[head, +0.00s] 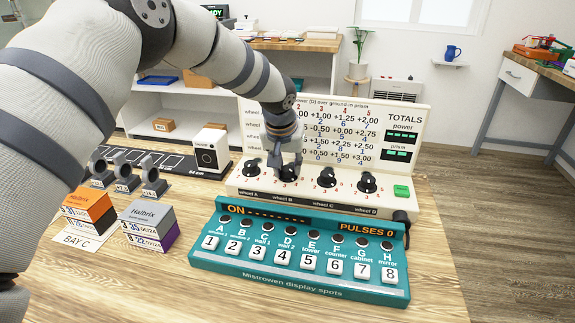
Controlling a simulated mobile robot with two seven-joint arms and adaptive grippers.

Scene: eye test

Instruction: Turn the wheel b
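Wheel B (289,174) is a black knob, second from the left in the row on the white panel (420,150). My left gripper (287,168) reaches down over it from above, with its fingers at the knob and hiding much of it. I cannot tell whether the fingers press on the knob or stand open around it. Wheel A (249,168) is to its left, and wheel C (326,178) and wheel D (367,182) are to its right. Their black knobs stand free. My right gripper is not in view.
A teal button box (300,290) stands in front of the panel. A green button (402,191) is right of wheel D. Orange and grey cartons (148,218), grey stands (153,178) and a white device (210,150) are at the left. The front right of the table is clear.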

